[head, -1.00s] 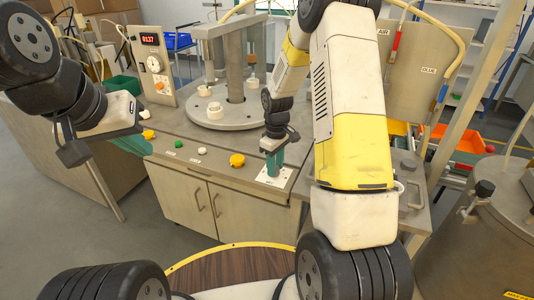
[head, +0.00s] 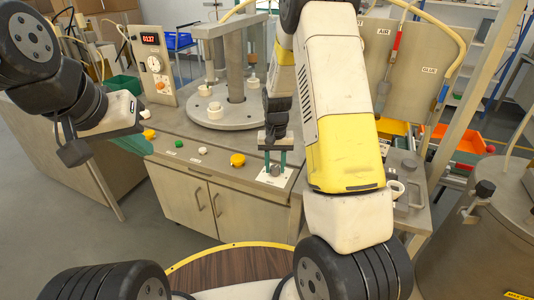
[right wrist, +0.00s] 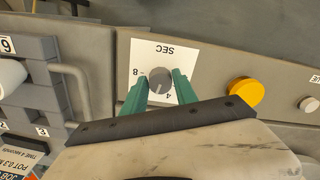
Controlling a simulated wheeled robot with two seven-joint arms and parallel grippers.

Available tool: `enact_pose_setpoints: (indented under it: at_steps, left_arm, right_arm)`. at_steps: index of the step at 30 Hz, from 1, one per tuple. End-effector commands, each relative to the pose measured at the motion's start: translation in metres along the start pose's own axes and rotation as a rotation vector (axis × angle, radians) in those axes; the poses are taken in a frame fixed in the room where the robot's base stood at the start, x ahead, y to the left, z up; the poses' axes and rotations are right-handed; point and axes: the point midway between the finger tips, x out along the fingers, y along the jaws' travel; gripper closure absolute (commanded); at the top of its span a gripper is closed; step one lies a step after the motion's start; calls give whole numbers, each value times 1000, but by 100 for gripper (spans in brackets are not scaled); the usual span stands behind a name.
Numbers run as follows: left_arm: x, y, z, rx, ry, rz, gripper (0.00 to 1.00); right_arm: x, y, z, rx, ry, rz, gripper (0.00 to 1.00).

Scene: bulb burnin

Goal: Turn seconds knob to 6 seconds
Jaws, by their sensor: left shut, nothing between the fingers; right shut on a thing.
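The seconds knob (right wrist: 160,82) is a small grey round knob on a white plate (right wrist: 145,53) marked SEC, with an 8 and a 4 readable. A pale mark on the knob seems to face the 4 side, but it is small. My right gripper (right wrist: 161,84) is shut on the knob, one green finger on each side. In the head view the knob (head: 275,170) shows between the fingers of my right gripper (head: 275,165), which points down at the bench's front.
A yellow button (head: 237,160) and a white button (head: 203,150) lie left of the plate in the head view. A panel (head: 152,65) with a red display stands behind. A round metal fixture (head: 225,115) fills the bench's middle.

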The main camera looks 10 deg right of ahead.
Motion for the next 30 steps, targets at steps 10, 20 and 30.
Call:
enact_pose_setpoints:
  at_steps: [10,20,30]
  left_arm:
    - [0,0,0,0,0,0,100]
    - [0,0,0,0,0,0,100]
    - [0,0,0,0,0,0,100]
  right_arm:
    - [-1,-1,-1,229,3,-1,100]
    - [-1,-1,-1,320,4,-1,100]
    - [-1,-1,-2,329,4,-1,100]
